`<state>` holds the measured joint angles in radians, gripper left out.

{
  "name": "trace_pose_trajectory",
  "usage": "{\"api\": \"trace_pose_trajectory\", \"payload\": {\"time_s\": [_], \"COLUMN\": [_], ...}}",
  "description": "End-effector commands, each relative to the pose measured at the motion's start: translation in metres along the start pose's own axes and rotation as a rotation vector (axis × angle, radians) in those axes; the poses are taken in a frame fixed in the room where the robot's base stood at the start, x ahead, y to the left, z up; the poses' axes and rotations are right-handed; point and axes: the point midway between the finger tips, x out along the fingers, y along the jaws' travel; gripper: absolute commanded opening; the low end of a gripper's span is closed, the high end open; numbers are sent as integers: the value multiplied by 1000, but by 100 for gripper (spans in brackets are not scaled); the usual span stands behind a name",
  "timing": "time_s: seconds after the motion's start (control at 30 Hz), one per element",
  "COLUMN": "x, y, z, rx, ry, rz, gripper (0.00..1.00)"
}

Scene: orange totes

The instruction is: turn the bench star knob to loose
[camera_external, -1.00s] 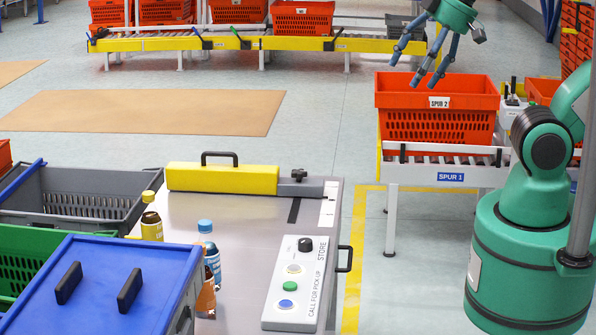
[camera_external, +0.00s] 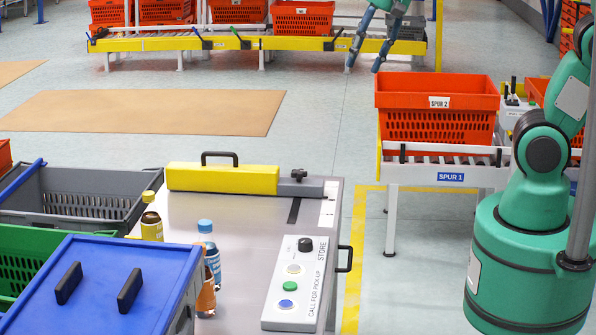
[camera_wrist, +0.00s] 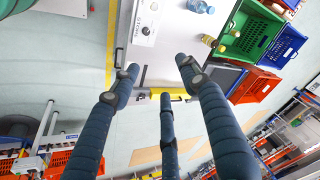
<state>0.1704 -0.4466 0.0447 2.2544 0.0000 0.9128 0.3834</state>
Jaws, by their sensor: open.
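The bench star knob (camera_external: 298,174) is a small black knob on a grey block at the right end of the yellow bar (camera_external: 222,179), on the far edge of the grey bench (camera_external: 250,216). Its setting is too small to read. My gripper (camera_external: 363,67) has three blue fingers, spread open and empty. It is in the air, above and right of the knob in the external view and apart from it. In the wrist view my gripper (camera_wrist: 158,78) has its fingers pointing towards the bench (camera_wrist: 172,50).
A white control panel (camera_external: 297,284) with a black dial and buttons lies on the bench, beside bottles (camera_external: 206,240). A blue lid (camera_external: 105,280) and a grey tote (camera_external: 80,192) stand left. An orange tote (camera_external: 437,110) sits on rollers at right. Open floor separates them.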

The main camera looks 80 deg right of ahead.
Motion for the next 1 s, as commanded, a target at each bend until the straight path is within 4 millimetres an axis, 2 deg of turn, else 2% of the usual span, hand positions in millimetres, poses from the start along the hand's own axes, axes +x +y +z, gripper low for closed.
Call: {"api": "trace_pose_trajectory", "payload": {"time_s": [0.1, 0.47, 0.77, 1.0], "x": [17, 72, 131, 186], "y": [7, 41, 87, 135], "z": [-30, -115, -178, -219], "rx": [118, 476, 775, 1013], "ry": [-21, -65, -91, -107], "rz": [25, 97, 161, 216], "gripper": [45, 45, 45, 45]}}
